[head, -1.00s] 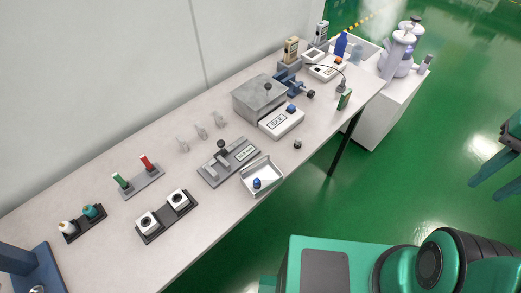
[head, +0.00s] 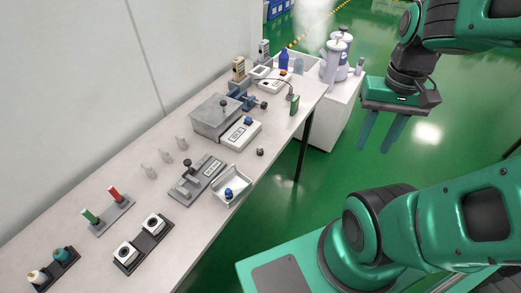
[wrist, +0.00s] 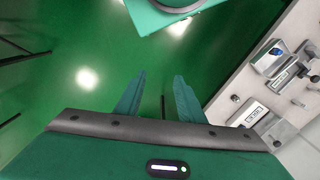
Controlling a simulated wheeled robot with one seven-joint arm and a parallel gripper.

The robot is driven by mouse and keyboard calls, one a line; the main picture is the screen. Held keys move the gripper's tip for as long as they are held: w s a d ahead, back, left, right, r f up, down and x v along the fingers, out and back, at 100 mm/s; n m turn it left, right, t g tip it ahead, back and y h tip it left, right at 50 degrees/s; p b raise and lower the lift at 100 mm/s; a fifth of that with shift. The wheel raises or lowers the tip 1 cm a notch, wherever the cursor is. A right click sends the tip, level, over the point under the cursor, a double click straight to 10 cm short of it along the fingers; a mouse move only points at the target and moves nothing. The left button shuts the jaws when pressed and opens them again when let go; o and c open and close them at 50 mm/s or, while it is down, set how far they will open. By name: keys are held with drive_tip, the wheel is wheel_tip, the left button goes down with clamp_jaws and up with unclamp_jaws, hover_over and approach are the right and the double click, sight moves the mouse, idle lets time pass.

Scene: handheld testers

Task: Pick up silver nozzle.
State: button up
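I cannot tell for sure which thing is the silver nozzle. A small dark grey metallic piece (head: 260,152) stands alone near the bench's front edge in the head view; it also shows in the wrist view (wrist: 235,98). Several small pale grey pieces (head: 166,157) stand in a row near the wall. My gripper (head: 374,149) hangs over the green floor, right of the bench and apart from everything. In the wrist view its two fingers (wrist: 160,75) are spread with nothing between them.
The bench (head: 75,220) holds a white tray (head: 219,198) with a blue-topped piece, a white tester (head: 233,139), a grey metal box (head: 210,122) and a dark holder (head: 139,254). A white cabinet (head: 322,120) with canisters stands beyond. Floor under my gripper is clear.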

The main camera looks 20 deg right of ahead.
drive_tip(key=m+t+y, duration=0.1)
drive_tip(key=m+y, duration=1.1)
drive_tip(key=y, duration=0.1)
approach(265, 152)
wheel_tip(265, 152, up, 4)
drive_tip(key=shift+x, duration=5.1)
drive_tip(key=shift+d, duration=0.1)
clamp_jaws()
